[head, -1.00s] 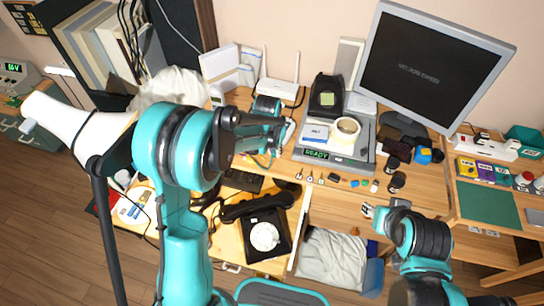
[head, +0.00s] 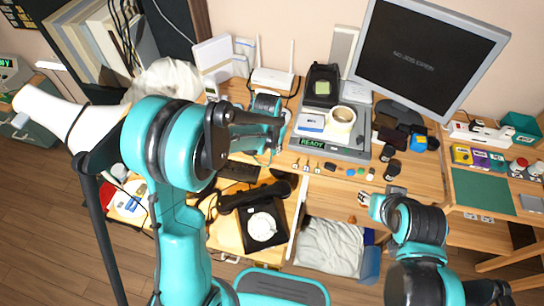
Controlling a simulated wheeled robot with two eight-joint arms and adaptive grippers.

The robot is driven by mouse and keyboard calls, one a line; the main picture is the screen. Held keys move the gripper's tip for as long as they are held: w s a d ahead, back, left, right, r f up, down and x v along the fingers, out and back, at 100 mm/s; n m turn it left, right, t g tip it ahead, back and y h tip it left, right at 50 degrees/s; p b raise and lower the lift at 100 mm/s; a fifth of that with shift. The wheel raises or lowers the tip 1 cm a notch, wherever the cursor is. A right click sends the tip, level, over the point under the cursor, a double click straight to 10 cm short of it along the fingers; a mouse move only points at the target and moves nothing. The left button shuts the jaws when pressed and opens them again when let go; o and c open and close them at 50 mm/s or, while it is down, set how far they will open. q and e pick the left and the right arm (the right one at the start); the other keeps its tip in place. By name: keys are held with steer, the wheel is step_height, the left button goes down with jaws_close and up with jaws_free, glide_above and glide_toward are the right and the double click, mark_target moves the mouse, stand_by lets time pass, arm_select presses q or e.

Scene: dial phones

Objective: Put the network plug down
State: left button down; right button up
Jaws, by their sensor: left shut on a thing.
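My left gripper (head: 272,132) is above the desk, left of the device with the READY display. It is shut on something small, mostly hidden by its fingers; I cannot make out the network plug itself.
A white router (head: 272,79) stands behind my left gripper. The grey device (head: 335,143) carries a tape roll (head: 341,115). A black dial phone (head: 263,226) sits front left. Small parts lie in a row before the device. A monitor (head: 425,60) stands behind.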

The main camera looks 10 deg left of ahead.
mark_target(273, 158)
arm_select(q)
steer(key=shift+w+a+f, duration=0.15)
steer(key=shift+a+f, duration=0.3)
steer(key=shift+a, duration=0.05)
step_height(273, 158, down, 4)
steer(key=shift+r+b, duration=0.1)
steer(key=shift+b, duration=0.9)
steer(key=shift+r, duration=0.1)
steer(key=shift+f, duration=0.25)
steer(key=c, duration=1.5)
jaws_free()
steer(key=shift+r, duration=0.1)
steer(key=shift+r, duration=0.1)
